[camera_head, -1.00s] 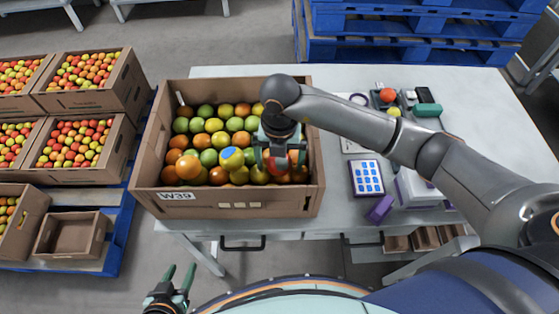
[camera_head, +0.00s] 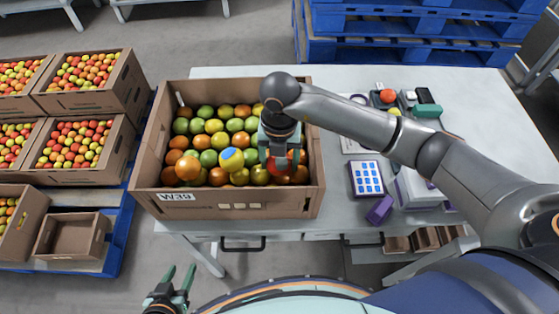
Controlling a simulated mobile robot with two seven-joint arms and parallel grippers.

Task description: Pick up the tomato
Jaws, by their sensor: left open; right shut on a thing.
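A cardboard crate labelled W39 (camera_head: 240,205) stands on the white table, full of red, orange, yellow and green tomatoes. My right gripper (camera_head: 279,166) reaches in over its front right part, pointing down. It is shut on a red tomato (camera_head: 279,167), which is partly hidden by the fingers. I cannot tell whether that tomato is clear of the others. A tomato with a blue and yellow face (camera_head: 231,159) lies left of the gripper. My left gripper (camera_head: 178,281) is open and empty, low in front of the table.
On the table (camera_head: 470,100) right of the crate are a keypad device (camera_head: 367,178), a purple block (camera_head: 380,210) and a red tomato (camera_head: 388,96) on a small device. Full crates (camera_head: 85,100) and an empty crate (camera_head: 70,240) stand on a blue pallet at left.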

